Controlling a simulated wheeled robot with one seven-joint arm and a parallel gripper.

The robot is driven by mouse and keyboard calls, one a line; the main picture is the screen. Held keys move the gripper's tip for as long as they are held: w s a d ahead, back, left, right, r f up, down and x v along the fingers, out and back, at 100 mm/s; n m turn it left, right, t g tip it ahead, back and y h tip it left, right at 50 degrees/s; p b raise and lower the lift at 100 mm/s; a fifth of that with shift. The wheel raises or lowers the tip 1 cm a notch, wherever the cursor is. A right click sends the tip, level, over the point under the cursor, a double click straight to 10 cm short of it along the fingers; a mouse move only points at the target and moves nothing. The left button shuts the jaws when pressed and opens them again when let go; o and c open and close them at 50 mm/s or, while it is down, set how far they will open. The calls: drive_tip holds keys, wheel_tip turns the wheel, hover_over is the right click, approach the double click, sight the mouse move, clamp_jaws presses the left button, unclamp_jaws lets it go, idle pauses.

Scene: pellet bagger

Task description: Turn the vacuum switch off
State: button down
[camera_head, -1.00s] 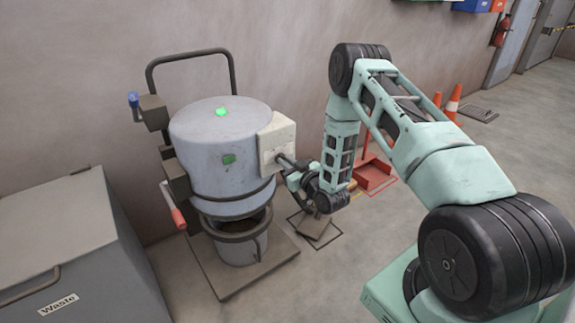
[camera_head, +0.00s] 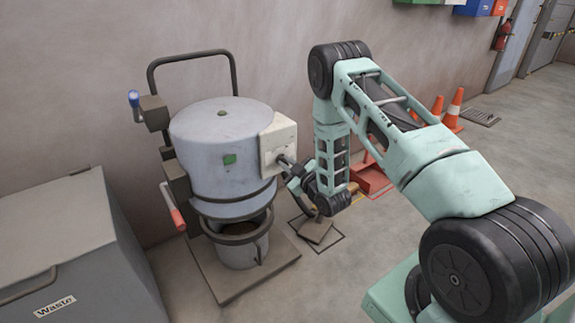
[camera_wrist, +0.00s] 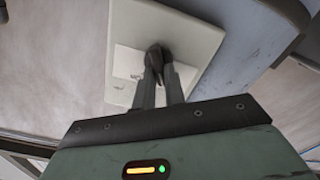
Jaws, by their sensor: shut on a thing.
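The vacuum is a grey drum (camera_head: 222,155) on a stand with a bucket (camera_head: 240,245) below it. A cream switch box (camera_head: 278,143) is fixed to its right side. In the wrist view the box's plate (camera_wrist: 190,30) carries a dark switch knob (camera_wrist: 156,58). My gripper (camera_head: 284,162) reaches the box from the right. In the wrist view its fingers (camera_wrist: 158,78) are closed on the knob, partly hiding it. The small lamp (camera_head: 222,113) on the drum's lid is dark.
A grey waste bin (camera_head: 75,245) stands at the left. A red-handled lever (camera_head: 173,207) and a blue-topped lever (camera_head: 134,99) stick out left of the drum. Orange cones (camera_head: 453,108) and a red stand (camera_head: 372,180) are behind my arm. The wall is close behind.

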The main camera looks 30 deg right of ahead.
drive_tip(key=c, duration=1.5)
unclamp_jaws()
drive_tip(key=shift+o, duration=0.2)
drive_tip(key=s+b, duration=0.2)
drive_tip(key=s, duration=1.5)
drive_tip(key=shift+s+d+b, duration=0.2)
drive_tip(key=shift+d+b, duration=0.1)
drive_tip(key=shift+b, duration=0.05)
